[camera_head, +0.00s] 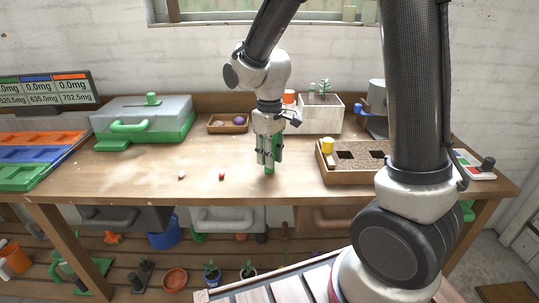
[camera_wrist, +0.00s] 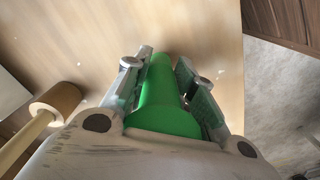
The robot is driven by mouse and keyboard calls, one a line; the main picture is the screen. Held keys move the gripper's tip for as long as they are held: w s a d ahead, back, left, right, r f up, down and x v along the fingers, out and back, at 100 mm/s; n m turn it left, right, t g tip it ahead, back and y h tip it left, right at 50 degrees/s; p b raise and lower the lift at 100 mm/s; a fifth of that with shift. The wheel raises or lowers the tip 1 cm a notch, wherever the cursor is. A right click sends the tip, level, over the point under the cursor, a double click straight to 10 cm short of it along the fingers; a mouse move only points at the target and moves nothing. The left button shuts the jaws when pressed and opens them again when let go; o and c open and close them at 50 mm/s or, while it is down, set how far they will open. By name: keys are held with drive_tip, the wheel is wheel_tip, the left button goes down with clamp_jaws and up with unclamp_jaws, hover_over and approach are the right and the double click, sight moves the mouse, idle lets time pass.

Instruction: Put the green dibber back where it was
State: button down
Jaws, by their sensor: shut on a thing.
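The green dibber (camera_head: 269,169) is held upright in my gripper (camera_head: 268,157), over the front middle of the wooden workbench (camera_head: 200,180). Its lower tip shows just below the fingers; I cannot tell whether it touches the bench top. In the wrist view the dibber (camera_wrist: 166,98) is a smooth green cylinder lying between the two fingers of my gripper (camera_wrist: 168,80), which are closed on its sides. The fingers hide part of it in the head view.
A seed tray (camera_head: 320,168) with a yellow piece stands right of my gripper. A white planter (camera_head: 321,118), a small wooden tray (camera_head: 228,123) and a green-based box (camera_head: 145,122) stand behind. A white bit (camera_head: 181,175) and red bit (camera_head: 221,176) lie left.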

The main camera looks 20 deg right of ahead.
drive_tip(key=shift+f, duration=0.15)
drive_tip(key=c, duration=1.2)
unclamp_jaws()
wheel_tip(320, 180, up, 12)
drive_tip(key=shift+r, duration=0.25)
drive_tip(key=s+d+r+m+t, duration=0.1)
drive_tip(key=s+d+m, duration=0.1)
drive_tip(key=s+d, duration=0.3)
drive_tip(key=s+d+r+m+t, duration=0.1)
drive_tip(key=s+d+m+t, duration=0.1)
drive_tip(key=s+d, duration=0.3)
drive_tip(key=s+d+r+m+t, duration=0.1)
drive_tip(key=s+d+r+m, duration=0.1)
drive_tip(key=s+d, duration=0.3)
drive_tip(key=shift+s+m, duration=0.3)
drive_tip(key=shift+s, duration=1.75)
